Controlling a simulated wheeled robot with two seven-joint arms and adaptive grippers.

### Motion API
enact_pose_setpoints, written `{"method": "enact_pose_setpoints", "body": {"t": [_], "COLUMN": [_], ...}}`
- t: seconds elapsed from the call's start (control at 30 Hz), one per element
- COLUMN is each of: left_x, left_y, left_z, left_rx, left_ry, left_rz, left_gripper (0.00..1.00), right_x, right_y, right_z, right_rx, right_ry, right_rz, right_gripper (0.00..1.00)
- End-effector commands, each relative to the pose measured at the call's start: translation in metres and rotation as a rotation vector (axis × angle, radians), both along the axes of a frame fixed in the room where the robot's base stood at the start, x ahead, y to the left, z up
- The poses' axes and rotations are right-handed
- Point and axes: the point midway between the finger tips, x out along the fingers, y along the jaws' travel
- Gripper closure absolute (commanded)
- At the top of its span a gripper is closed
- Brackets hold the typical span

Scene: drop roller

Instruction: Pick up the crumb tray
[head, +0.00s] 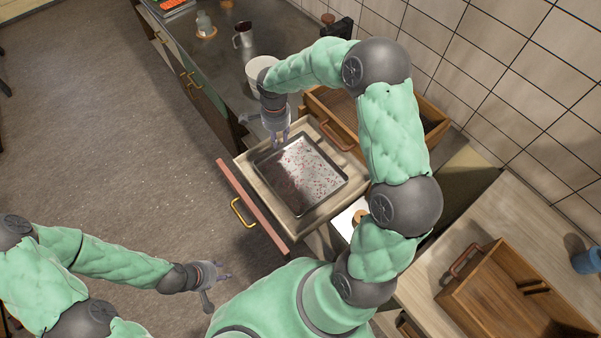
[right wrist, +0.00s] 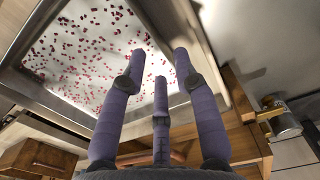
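The crumb tray (head: 318,196) is a shallow metal tray with a dark rim and red crumbs scattered over its shiny floor. It lies in an open pale wooden drawer (head: 256,188). In the right wrist view the tray (right wrist: 85,50) fills the upper left. My right gripper (head: 281,138) points down over the tray's far edge, with its fingers (right wrist: 157,75) spread and nothing between them. Whether the fingertips touch the rim is unclear. My left gripper (head: 224,277) is open and empty, low over the floor to the left of the drawer.
The drawer front has a brass handle (head: 241,212). A wooden box (head: 340,118) stands behind the drawer, partly hidden by my right arm. Another wooden box (head: 510,290) is at right.

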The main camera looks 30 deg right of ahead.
Motion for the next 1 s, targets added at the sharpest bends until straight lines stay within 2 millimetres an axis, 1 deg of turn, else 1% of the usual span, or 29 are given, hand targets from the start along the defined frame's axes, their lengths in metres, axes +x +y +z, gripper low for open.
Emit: {"method": "enact_pose_setpoints", "body": {"t": [0.13,0.3,0.4,0.63,0.67,0.7,0.77,1.0], "left_x": [0.000,0.000,0.000,0.000,0.000,0.000,0.000,0.000], "left_y": [0.000,0.000,0.000,0.000,0.000,0.000,0.000,0.000], "left_z": [-0.001,-0.002,-0.003,-0.003,-0.003,-0.003,-0.003,-0.003], "left_rx": [0.000,0.000,0.000,0.000,0.000,0.000,0.000,0.000], "left_ry": [0.000,0.000,0.000,0.000,0.000,0.000,0.000,0.000], "left_rz": [0.000,0.000,0.000,0.000,0.000,0.000,0.000,0.000], "left_gripper": [0.60,0.60,0.60,0.60,0.60,0.60,0.60,0.60], "right_x": [0.001,0.002,0.003,0.003,0.003,0.003,0.003,0.003], "right_y": [0.000,0.001,0.001,0.001,0.001,0.001,0.001,0.001], "right_z": [-0.013,-0.038,-0.048,-0.050,-0.050,-0.050,-0.050,-0.050], "right_rx": [0.000,0.001,0.000,0.000,0.000,0.000,0.000,0.000], "right_ry": [0.003,0.004,0.003,0.000,0.001,0.001,0.001,0.000], "right_rz": [0.001,0.001,0.000,0.001,0.001,0.001,0.001,0.001], "right_gripper": [0.70,0.70,0.70,0.70,0.72,0.84,1.00,1.00]}}
